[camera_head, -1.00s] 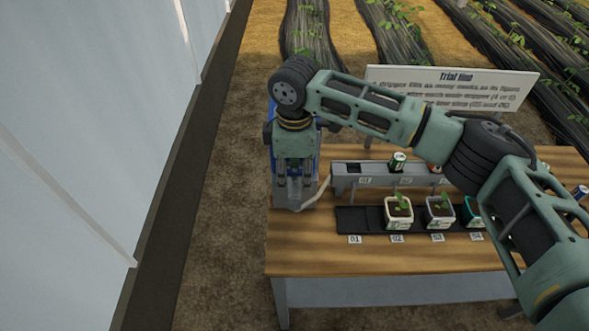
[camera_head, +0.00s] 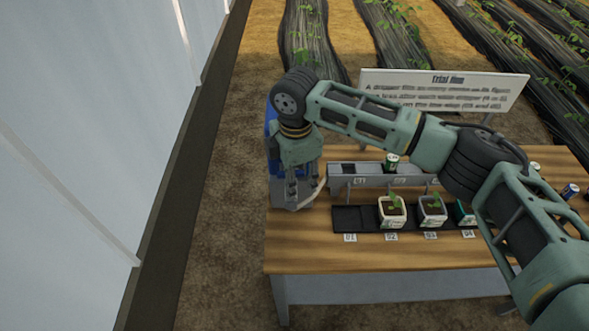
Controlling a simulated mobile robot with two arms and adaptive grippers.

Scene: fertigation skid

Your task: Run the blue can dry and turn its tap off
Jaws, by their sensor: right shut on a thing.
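The blue can (camera_head: 270,125) stands at the left end of the wooden table, mostly hidden behind my right gripper and wrist. My right gripper (camera_head: 296,190) points down at the can's front, its fingers tilted. It is shut at the place of the can's tap; the tap itself is hidden by the fingers. A pale hose (camera_head: 321,190) runs from beside the fingers to the grey rail. The water level in the can cannot be seen. My left gripper is not in view.
In front, a black tray (camera_head: 352,218) carries potted seedlings (camera_head: 391,211). A sign (camera_head: 440,90) stands behind. My right arm spans the table from the right. The table's front strip is clear.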

